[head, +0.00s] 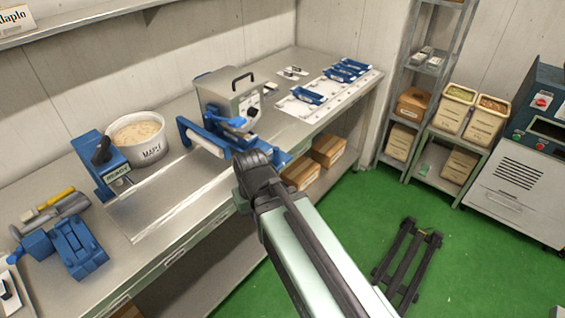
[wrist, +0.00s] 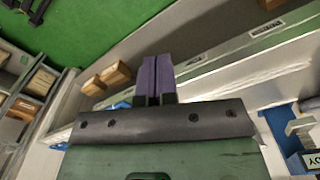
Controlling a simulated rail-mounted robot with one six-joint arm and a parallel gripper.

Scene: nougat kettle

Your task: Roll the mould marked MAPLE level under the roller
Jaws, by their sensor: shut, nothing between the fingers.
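A roller (head: 206,139), a pale cylinder between blue ends, stands mid-bench in front of a grey box with a handle. My gripper is largely hidden behind my wrist in the head view, near the bench's front edge by the roller. In the wrist view its purple fingers (wrist: 155,80) are shut together with nothing between them.
A blue unit (head: 108,170) with a READY sign stands left of a bare metal strip (head: 165,195). The grey box (head: 230,92) rises behind the roller. Blue tools (head: 72,245) lie at the bench's left. Cardboard boxes (head: 328,150) sit on the shelf below.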

